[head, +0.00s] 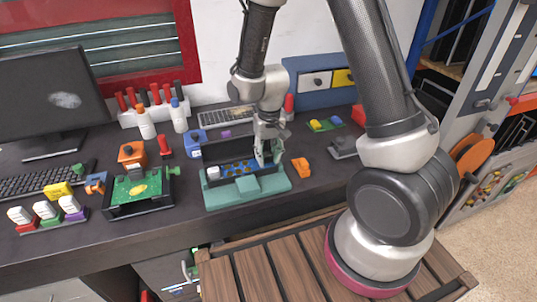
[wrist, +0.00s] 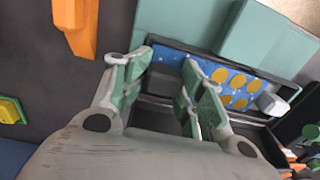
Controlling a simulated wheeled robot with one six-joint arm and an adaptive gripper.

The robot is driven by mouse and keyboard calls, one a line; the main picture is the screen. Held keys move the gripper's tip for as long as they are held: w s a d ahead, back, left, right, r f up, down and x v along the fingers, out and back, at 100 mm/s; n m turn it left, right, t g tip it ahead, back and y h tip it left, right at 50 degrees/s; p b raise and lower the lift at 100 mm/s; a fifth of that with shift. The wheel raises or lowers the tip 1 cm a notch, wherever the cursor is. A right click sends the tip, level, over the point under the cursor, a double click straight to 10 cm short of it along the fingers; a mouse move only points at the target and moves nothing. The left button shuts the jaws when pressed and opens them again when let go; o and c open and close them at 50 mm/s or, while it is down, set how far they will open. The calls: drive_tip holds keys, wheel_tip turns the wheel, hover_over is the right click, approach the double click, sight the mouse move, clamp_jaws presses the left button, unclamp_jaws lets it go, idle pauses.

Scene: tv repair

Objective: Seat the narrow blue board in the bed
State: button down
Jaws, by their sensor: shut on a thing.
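The narrow blue board (head: 238,168) with yellow round spots lies along the bed of the teal fixture (head: 262,187). It also shows in the wrist view (wrist: 235,86), beside and partly behind my fingers. I cannot tell whether it rests fully down or sits slightly high. My gripper (head: 267,148) is at the board's right end in the head view, pointing down. In the wrist view my gripper (wrist: 168,85) has its green-padded fingers on either side of a dark grey part at that end. The exact contact is partly hidden by the fingers.
A pale cylinder (head: 213,173) stands at the bed's left end. An orange block (head: 301,168) lies close to the right of the fixture. A green board in a black frame (head: 138,188) stands left.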

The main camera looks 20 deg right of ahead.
drive_tip(key=shift+s+f, duration=0.15)
drive_tip(key=shift+f, duration=0.25)
drive_tip(key=c, duration=2.2)
unclamp_jaws()
drive_tip(key=shift+f, duration=0.35)
drive_tip(key=o, duration=1.7)
drive_tip(key=shift+w+a, duration=0.1)
drive_tip(key=shift+w, duration=0.1)
drive_tip(key=shift+c, duration=0.4)
drive_tip(key=shift+o, duration=0.3)
drive_tip(key=shift+o, duration=0.4)
drive_tip(key=shift+d, duration=0.2)
